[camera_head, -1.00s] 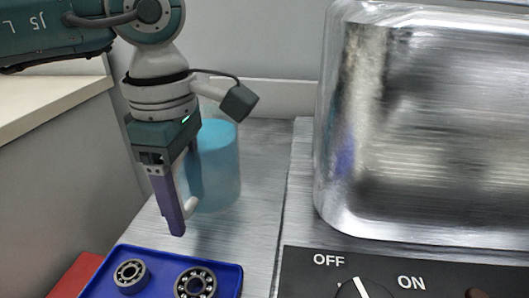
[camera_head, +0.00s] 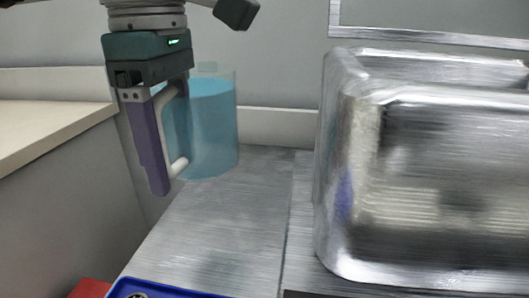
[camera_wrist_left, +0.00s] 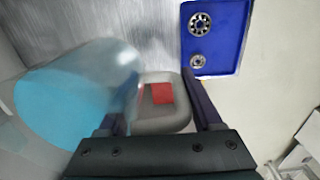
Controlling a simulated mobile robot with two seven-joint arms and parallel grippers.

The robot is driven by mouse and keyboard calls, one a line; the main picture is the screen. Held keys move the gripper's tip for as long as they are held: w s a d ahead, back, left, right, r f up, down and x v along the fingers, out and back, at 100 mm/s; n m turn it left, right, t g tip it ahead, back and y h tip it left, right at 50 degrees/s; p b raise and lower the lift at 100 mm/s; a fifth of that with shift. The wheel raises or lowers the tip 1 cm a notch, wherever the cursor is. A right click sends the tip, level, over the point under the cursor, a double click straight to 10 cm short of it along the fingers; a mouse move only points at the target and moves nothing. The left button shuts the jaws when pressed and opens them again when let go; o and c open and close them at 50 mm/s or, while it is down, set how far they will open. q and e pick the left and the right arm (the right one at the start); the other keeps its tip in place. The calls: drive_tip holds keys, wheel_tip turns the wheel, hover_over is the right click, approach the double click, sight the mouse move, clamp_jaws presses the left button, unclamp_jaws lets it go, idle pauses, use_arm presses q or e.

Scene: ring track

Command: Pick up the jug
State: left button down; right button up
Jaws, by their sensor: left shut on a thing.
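The jug (camera_head: 209,130) is clear, holds blue liquid and has a pale handle on its left side. It is upright and appears raised above the metal worktop, with bare surface below it. My left gripper (camera_head: 164,172) points down and is shut on the jug's handle. In the left wrist view the jug (camera_wrist_left: 78,98) is at the left, and its grey handle (camera_wrist_left: 165,122) lies between the fingers of my left gripper (camera_wrist_left: 168,100). The far finger is partly hidden by the handle and near finger in the head view. My right gripper is out of view.
A large shiny metal box (camera_head: 430,190) stands at the right. A blue tray (camera_head: 165,290) with bearings (camera_wrist_left: 200,24) is at the front. A red object (camera_head: 90,289) lies left of it. A pale counter (camera_head: 50,115) is at the left. The worktop (camera_head: 225,225) between is clear.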

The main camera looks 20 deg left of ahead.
sight(161, 91)
use_arm(q)
drive_tip(key=shift+r+p, duration=0.45)
drive_tip(key=shift+r, duration=3.2)
drive_tip(key=shift+r, duration=0.15)
